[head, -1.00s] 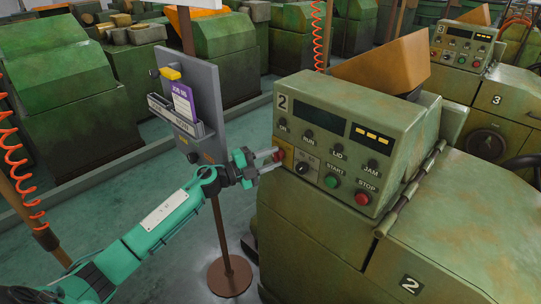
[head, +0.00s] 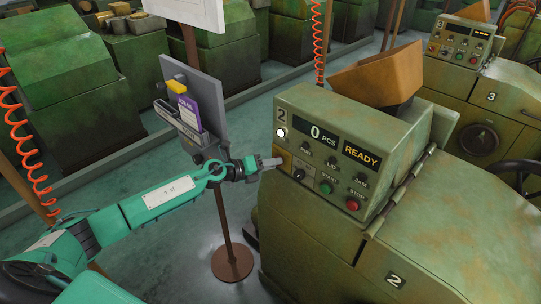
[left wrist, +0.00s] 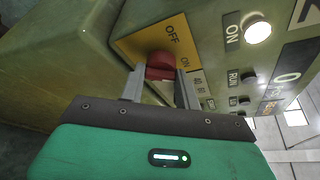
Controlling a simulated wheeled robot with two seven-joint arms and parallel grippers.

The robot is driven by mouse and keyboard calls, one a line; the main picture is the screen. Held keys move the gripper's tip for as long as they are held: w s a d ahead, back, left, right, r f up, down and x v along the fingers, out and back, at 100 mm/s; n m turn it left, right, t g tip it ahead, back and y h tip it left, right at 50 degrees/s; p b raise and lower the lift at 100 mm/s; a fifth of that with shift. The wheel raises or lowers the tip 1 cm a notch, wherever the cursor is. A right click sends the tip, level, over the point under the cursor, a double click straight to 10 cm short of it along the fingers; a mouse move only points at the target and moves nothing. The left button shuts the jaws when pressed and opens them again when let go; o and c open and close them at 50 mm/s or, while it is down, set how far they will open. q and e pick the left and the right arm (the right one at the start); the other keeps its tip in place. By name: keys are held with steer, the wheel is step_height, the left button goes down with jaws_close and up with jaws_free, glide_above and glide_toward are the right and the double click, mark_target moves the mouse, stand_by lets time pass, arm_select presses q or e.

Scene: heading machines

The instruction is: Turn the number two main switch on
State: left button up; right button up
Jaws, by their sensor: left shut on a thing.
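The number two machine (head: 395,190) stands at right centre in the head view, with a "2" on its control panel (head: 300,120). Its main switch is a red knob (left wrist: 160,65) on a yellow plate (left wrist: 150,42) marked OFF and ON, seen in the left wrist view. My left gripper (head: 272,162) reaches the panel's left end and hides the knob in the head view. Its two fingers (left wrist: 160,85) are shut on the knob, one on each side. The ON lamp (head: 282,132) glows white, and the displays read "0 PCS" and "READY" (head: 361,156). My right gripper is not in view.
A grey board (head: 200,95) with a purple card stands on a brown post (head: 226,225) just left of the machine, close behind my left arm. The number three machine (head: 490,110) is at the far right. An orange hopper (head: 380,78) sits behind the panel.

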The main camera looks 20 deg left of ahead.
arm_select(q)
steer(key=m+p, duration=0.1)
steer(key=p, duration=0.1)
steer(key=shift+s+d+f+m+y+p, duration=0.1)
steer(key=shift+m+y+p, duration=0.2)
steer(key=shift+y, duration=0.1)
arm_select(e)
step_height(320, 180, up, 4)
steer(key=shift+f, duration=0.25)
arm_select(q)
steer(key=shift+f, duration=0.1)
steer(key=o, duration=1)
